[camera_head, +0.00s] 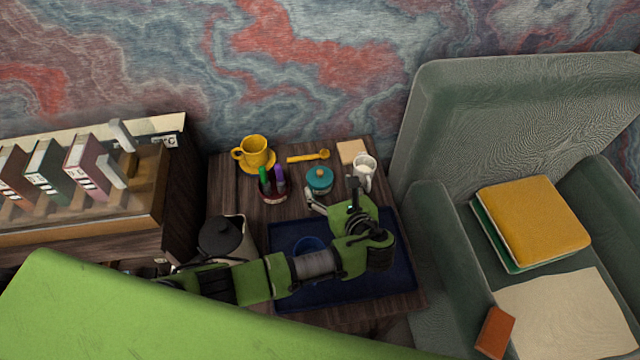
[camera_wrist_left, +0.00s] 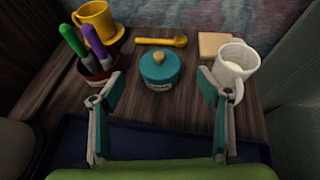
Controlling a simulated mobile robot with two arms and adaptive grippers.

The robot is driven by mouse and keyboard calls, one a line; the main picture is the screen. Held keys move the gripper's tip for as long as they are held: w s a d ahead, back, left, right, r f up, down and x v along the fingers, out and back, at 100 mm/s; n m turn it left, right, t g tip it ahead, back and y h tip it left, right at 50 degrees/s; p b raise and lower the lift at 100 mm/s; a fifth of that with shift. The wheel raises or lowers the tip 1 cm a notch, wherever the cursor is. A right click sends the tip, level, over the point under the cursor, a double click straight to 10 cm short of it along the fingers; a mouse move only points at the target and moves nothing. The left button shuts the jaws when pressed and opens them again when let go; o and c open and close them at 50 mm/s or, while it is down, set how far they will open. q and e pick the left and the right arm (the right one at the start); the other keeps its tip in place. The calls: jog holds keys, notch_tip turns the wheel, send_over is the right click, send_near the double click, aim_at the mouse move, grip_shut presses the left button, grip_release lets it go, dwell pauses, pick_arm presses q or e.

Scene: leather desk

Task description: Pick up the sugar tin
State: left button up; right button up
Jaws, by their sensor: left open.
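My left gripper (camera_head: 333,200) is open and empty, just on the near side of the tin. Its two fingers show spread apart in the left wrist view (camera_wrist_left: 158,98). I see no contact with the tin. My right gripper is not in view.
Behind are a yellow cup (camera_head: 255,152), a yellow spoon (camera_head: 308,157) and a tan block (camera_head: 352,151). A dark blue tray (camera_head: 395,285) and a kettle (camera_head: 228,238) are nearer.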

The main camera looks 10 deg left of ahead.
aim_at(321, 177)
pick_arm(q)
jog(key=b+x, duration=0.1)
jog(key=x, duration=0.7)
jog(key=shift+w+a+f, duration=0.1)
jog(key=shift+a+f, duration=0.05)
jog(key=c, duration=1.2)
